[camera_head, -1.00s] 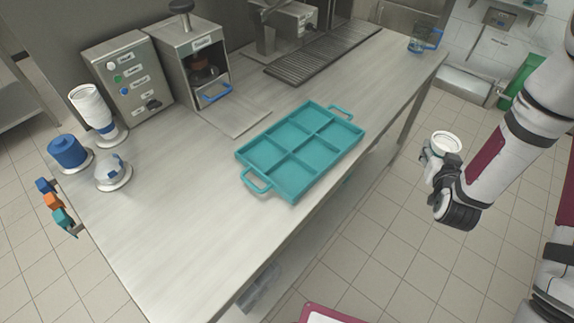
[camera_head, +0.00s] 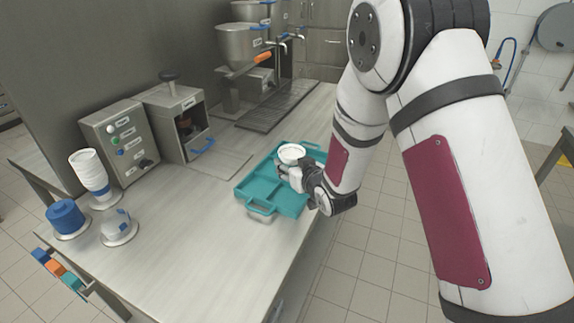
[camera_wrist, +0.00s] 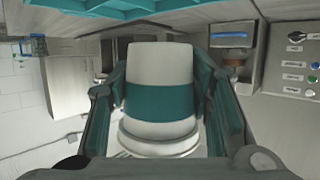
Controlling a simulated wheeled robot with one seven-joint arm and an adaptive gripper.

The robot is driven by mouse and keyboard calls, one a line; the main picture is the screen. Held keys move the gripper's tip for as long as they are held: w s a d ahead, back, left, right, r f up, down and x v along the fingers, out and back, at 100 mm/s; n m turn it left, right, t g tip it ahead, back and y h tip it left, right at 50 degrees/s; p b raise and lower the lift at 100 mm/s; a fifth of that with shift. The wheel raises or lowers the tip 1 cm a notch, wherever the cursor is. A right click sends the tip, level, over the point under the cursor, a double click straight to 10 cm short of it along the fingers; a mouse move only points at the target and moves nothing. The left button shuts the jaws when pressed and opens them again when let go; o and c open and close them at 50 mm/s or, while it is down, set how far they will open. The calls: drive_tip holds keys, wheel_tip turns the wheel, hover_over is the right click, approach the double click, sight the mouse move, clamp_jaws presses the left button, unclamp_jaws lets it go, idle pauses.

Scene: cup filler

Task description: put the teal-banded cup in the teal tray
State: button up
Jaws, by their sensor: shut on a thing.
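My gripper (camera_head: 288,172) is shut on the teal-banded cup, a white cup (camera_head: 291,152) with its rim upward in the head view. In the wrist view, which looks upside down, the cup (camera_wrist: 161,100) sits between the fingers and its teal band shows clearly. The teal tray (camera_head: 258,190) lies on the counter with several square compartments. The cup appears above the tray's far right part. The tray's edge also shows at the top of the wrist view (camera_wrist: 130,10), apart from the cup's base. My arm and gripper hide the tray's right side.
A stack of white cups (camera_head: 88,170), a blue lid stack (camera_head: 66,217) and a domed holder (camera_head: 118,226) stand at the counter's left. A button box (camera_head: 120,145) and a dispenser (camera_head: 178,120) stand behind. The counter left of the tray is clear.

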sight(288, 199)
drive_tip(key=shift+a, duration=0.55)
drive_tip(key=shift+w+f+b, duration=0.1)
drive_tip(key=shift+f+b, duration=2.1)
drive_tip(key=shift+f, duration=2.05)
drive_tip(key=shift+f+b, duration=0.35)
drive_tip(key=shift+f, duration=0.3)
drive_tip(key=shift+f, duration=0.15)
